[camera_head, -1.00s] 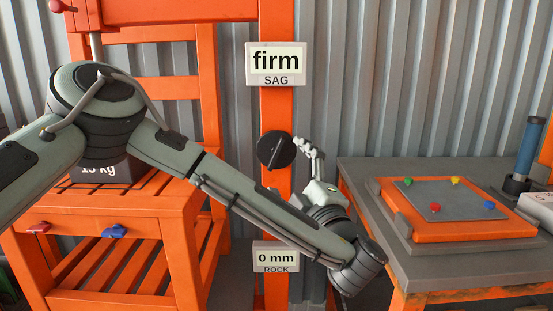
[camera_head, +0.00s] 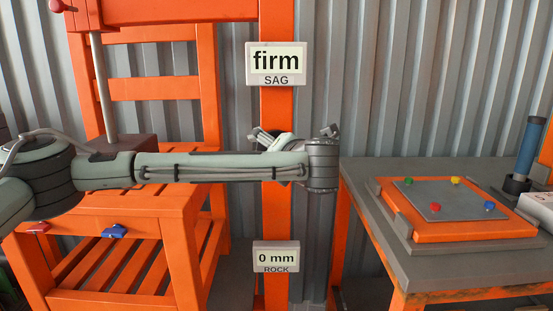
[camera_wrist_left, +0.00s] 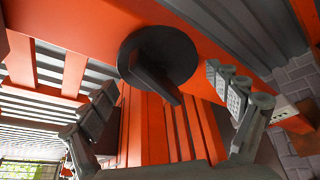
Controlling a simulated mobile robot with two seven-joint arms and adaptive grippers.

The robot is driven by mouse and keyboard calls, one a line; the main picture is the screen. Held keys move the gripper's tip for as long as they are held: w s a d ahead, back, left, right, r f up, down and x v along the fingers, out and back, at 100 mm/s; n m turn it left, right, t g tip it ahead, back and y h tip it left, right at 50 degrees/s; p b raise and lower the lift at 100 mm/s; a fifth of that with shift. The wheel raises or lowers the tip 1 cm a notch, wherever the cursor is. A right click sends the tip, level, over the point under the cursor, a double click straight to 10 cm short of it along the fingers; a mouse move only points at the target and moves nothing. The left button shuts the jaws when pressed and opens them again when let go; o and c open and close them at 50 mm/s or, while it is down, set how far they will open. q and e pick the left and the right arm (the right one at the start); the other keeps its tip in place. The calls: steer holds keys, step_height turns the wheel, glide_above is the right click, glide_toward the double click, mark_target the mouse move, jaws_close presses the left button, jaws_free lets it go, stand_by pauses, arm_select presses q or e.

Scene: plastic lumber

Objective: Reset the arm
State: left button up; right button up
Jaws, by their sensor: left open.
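My left arm (camera_head: 220,166) stretches level across the head view, in front of the orange chair and post. My left gripper (camera_head: 292,132) is mostly hidden behind its wrist; fingertips show on either side. In the left wrist view my gripper (camera_wrist_left: 160,80) is open and empty, its fingers spread left and right. A round black knob (camera_wrist_left: 150,48) with a raised bar sits on the orange post ahead, between and beyond the fingers, apparently untouched. My arm covers most of the knob in the head view. My right gripper is not in view.
The orange post (camera_head: 277,215) carries a "firm SAG" sign (camera_head: 275,64) and a "0 mm ROCK" sign (camera_head: 276,257). The orange slatted chair (camera_head: 150,215) stands left. A grey table (camera_head: 360,185) at right holds an orange board (camera_head: 450,232) with coloured pegs and a blue cylinder (camera_head: 530,145).

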arm_select(q)
steer(key=n+h, duration=0.2)
steer(key=n, duration=0.1)
steer(key=shift+f+n+g, duration=0.15)
steer(key=shift+n+g, duration=0.25)
steer(key=shift+d+n+h, duration=0.2)
steer(key=shift+n+h, duration=0.7)
